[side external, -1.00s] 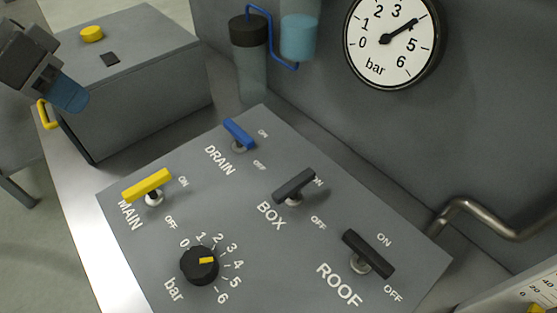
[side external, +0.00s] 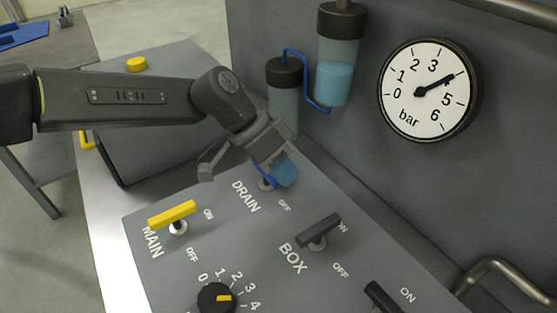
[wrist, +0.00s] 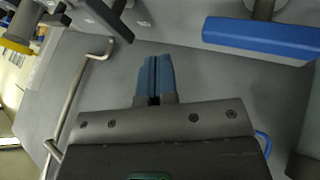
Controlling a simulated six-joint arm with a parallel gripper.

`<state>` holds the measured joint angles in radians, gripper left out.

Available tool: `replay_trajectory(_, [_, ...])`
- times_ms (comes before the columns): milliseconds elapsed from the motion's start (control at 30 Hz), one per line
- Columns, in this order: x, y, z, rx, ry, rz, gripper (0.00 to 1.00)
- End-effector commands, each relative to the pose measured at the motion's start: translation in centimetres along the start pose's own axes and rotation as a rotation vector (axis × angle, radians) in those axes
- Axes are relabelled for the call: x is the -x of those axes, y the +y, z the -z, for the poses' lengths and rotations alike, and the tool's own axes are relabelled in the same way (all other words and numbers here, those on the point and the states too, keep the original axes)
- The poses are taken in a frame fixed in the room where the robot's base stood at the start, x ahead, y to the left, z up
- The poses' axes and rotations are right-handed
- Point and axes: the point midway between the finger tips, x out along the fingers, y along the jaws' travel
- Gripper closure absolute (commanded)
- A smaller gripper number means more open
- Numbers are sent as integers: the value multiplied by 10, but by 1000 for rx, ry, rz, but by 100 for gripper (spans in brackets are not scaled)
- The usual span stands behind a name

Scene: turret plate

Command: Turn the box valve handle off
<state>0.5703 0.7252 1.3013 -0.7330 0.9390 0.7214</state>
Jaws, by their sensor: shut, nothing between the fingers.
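The box valve handle (side external: 318,232) is a dark bar on a pale stem above the BOX label. It slants up to the right and partly covers its ON label; OFF is clear. My gripper (side external: 286,174) is beside the blue drain handle (side external: 264,176), up and left of the box handle and apart from it. It hides much of the drain handle. In the wrist view its blue fingertips (wrist: 155,76) are together with nothing between them, and the blue drain handle (wrist: 262,38) lies to their right.
The yellow main handle (side external: 172,214) stands left of the box handle, the black bar knob (side external: 216,299) below it, and the roof handle (side external: 382,298) lower right. The gauge (side external: 428,90) reads about 4 bar. A metal pipe (side external: 505,272) bends at the right.

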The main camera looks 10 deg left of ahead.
Motion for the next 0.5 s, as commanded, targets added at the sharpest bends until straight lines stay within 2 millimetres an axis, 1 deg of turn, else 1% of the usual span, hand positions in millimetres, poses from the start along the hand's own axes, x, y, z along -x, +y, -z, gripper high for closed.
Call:
replay_trajectory(33, [-12, 0, -1, -1, -3, -1, 100])
replay_trajectory(233, [-52, 0, -1, 0, -2, 0, 100])
replay_trajectory(267, [-56, 2, 0, -1, -2, -1, 100])
replay_trajectory(300, [-58, 11, 0, -3, 0, -1, 100])
replay_trajectory(400, [-64, 22, 0, -2, 0, 1, 100])
replay_trajectory(500, [-68, 30, 0, 1, -1, 1, 100])
